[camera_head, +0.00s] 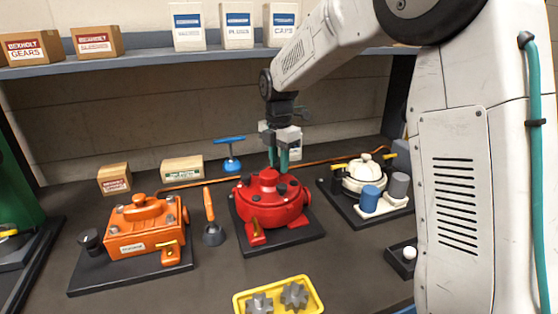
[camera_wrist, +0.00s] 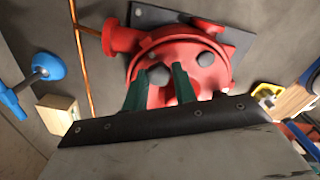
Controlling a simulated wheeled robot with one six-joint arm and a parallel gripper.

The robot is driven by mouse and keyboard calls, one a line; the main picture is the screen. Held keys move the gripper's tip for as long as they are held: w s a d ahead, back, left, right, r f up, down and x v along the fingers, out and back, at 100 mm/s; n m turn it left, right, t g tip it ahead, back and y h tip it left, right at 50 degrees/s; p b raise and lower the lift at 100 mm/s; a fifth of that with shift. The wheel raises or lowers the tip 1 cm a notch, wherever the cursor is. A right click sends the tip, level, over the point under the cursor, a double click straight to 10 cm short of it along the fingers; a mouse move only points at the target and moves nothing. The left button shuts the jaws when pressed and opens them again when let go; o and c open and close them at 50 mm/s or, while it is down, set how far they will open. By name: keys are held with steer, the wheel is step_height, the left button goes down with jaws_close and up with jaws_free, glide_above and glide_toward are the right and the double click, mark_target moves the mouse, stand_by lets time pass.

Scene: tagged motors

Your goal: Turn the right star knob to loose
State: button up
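The red motor (camera_head: 270,208) sits on a dark base plate in the middle of the bench. Dark round knobs show on its top, one at the front right (camera_head: 282,189) and one at the front left (camera_head: 254,198). My gripper (camera_head: 279,167) points down just above and behind the motor's top, with green fingers apart. In the wrist view my gripper (camera_wrist: 161,69) has a dark knob (camera_wrist: 158,74) in line between its fingertips; contact cannot be told. Another dark knob (camera_wrist: 206,59) lies to the right there. Star shapes and any loose mark are too small to read.
An orange motor (camera_head: 142,228) stands left and a cream motor (camera_head: 362,177) right. A yellow tray (camera_head: 240,308) with grey star-shaped parts is in front. An orange-handled tool (camera_head: 209,205) and a blue T-handle tool (camera_head: 230,142) stand nearby. A shelf (camera_head: 150,57) runs above.

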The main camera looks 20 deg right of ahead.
mark_target(279, 164)
steer(key=shift+r, duration=0.45)
step_height(279, 164, up, 7)
steer(key=shift+f, duration=0.1)
stand_by(0.5)
